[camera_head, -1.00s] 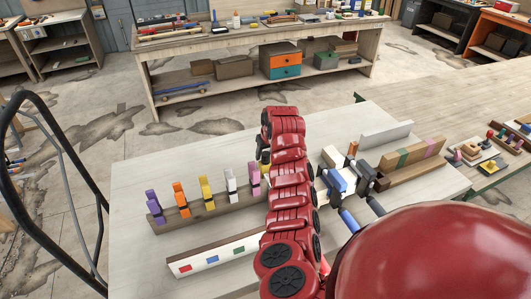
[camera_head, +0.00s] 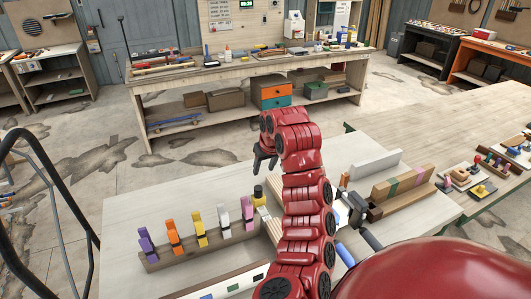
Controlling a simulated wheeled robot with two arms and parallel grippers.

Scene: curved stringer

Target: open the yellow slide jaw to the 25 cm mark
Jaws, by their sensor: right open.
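The yellow slide jaw (camera_head: 199,229) stands upright in a row of coloured jaws on a brown wooden rail (camera_head: 222,242) at the left of the near table. It sits between the orange jaw (camera_head: 173,236) and the white jaw (camera_head: 224,220). My right gripper (camera_head: 264,162), with dark fingers, is open and empty beyond the rail, to the right of the yellow jaw and well apart from it. I cannot read any 25 cm mark. My left gripper is not in view.
A purple jaw (camera_head: 147,243) and a pink jaw (camera_head: 247,211) stand at the rail's ends. A white strip with coloured squares (camera_head: 233,287) lies in front. Clamps and wooden blocks (camera_head: 403,183) are right of my arm. The table's far left is clear.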

